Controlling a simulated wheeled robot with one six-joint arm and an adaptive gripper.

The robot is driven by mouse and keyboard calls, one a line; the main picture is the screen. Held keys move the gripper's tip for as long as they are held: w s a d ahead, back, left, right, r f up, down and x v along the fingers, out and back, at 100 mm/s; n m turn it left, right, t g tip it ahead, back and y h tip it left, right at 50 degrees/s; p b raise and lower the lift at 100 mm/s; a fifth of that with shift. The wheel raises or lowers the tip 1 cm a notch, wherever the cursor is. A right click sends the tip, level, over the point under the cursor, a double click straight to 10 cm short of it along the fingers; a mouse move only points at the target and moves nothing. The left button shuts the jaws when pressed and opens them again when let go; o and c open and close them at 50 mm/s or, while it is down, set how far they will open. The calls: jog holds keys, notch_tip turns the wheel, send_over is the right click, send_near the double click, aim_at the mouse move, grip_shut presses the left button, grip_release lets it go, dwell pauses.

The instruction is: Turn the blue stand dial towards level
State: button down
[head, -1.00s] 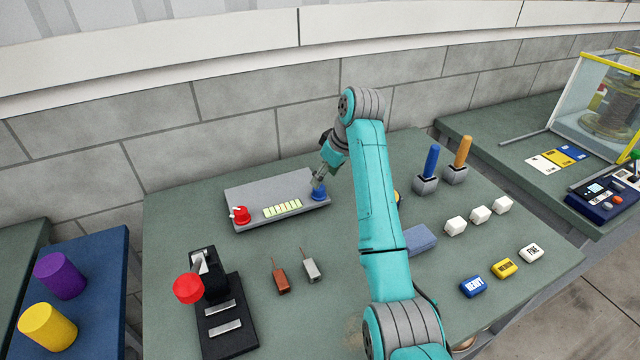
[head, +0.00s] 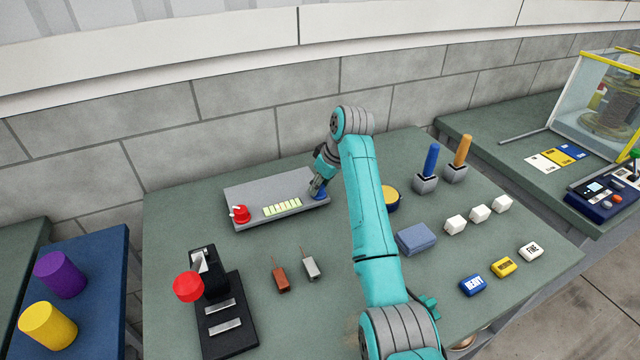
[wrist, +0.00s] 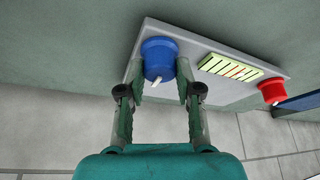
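The blue dial (head: 321,197) sits at the right end of a grey stand panel (head: 250,186) on the table. In the wrist view the blue dial (wrist: 158,56) shows its round top and a white pointer mark towards my gripper. My gripper (wrist: 159,72) has one finger on each side of the dial, very near its sides; I cannot tell whether they touch it. In the head view my gripper (head: 317,190) is down at the dial and hides part of it. A light strip with several bars (wrist: 231,68) lies beside the dial.
A red dial (head: 240,214) is at the panel's left end. A black lever unit with a red knob (head: 188,287) stands front left. A blue-grey block (head: 416,239), white cubes (head: 455,225) and two upright handles (head: 430,160) are to the right.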

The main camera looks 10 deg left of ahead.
jog(key=shift+m, duration=0.3)
jog(key=m+t+h, duration=0.1)
jog(key=m, duration=0.3)
jog(key=shift+s+a, duration=0.1)
jog(key=shift+m+t+h, duration=0.5)
jog(key=shift+m+h, duration=0.6)
jog(key=shift+m, duration=1.3)
jog(key=c, duration=0.8)
grip_release()
